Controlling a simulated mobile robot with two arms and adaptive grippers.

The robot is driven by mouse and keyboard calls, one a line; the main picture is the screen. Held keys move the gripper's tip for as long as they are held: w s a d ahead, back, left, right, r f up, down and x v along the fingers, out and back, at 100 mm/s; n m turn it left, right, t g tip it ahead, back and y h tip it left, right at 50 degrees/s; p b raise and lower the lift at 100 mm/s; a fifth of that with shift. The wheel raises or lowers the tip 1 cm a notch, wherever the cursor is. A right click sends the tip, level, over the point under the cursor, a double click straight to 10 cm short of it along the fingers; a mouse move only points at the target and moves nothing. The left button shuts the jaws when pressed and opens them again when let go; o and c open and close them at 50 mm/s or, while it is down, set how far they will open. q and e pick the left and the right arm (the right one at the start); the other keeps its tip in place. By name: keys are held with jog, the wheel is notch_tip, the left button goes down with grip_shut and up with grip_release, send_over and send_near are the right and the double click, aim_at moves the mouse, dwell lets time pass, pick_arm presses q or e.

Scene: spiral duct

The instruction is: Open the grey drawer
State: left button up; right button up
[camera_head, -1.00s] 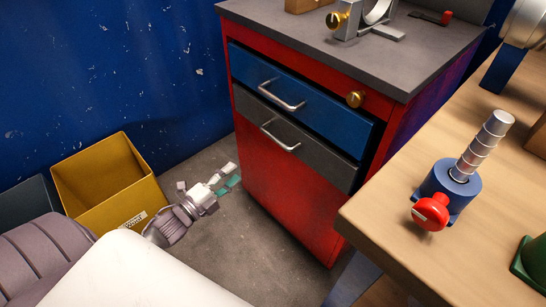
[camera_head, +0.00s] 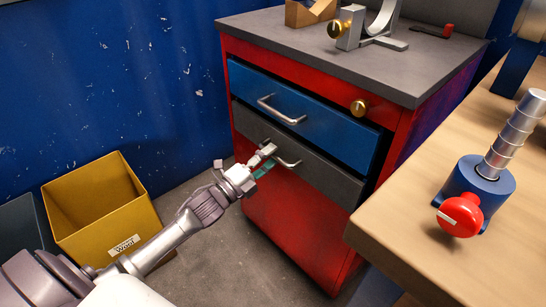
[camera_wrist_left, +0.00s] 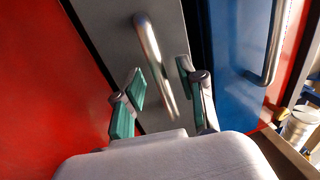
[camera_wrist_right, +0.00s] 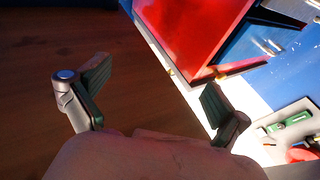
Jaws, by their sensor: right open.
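The grey drawer (camera_head: 325,177) is the lower one in the red cabinet (camera_head: 285,217), under the blue drawer (camera_head: 330,128). It looks closed, its front about level with the cabinet. Its silver bar handle (camera_head: 287,161) also shows in the left wrist view (camera_wrist_left: 153,62). My left gripper (camera_head: 268,160) is at the left end of this handle. In the left wrist view its fingers (camera_wrist_left: 160,88) are spread, with the handle between them and no clear grip on it. My right gripper (camera_wrist_right: 150,95) is open and empty in the right wrist view, away from the drawer.
A yellow bin (camera_head: 100,205) stands on the floor left of the cabinet. A wooden table (camera_head: 440,250) at the right holds a blue fixture with a red knob (camera_head: 460,214). A brass knob (camera_head: 359,108) sticks out at the cabinet's upper right.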

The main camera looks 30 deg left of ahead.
pick_arm(q)
jog(key=shift+w+d+r, duration=0.15)
jog(key=shift+w+d, duration=0.05)
jog(key=shift+w, duration=0.5)
grip_shut()
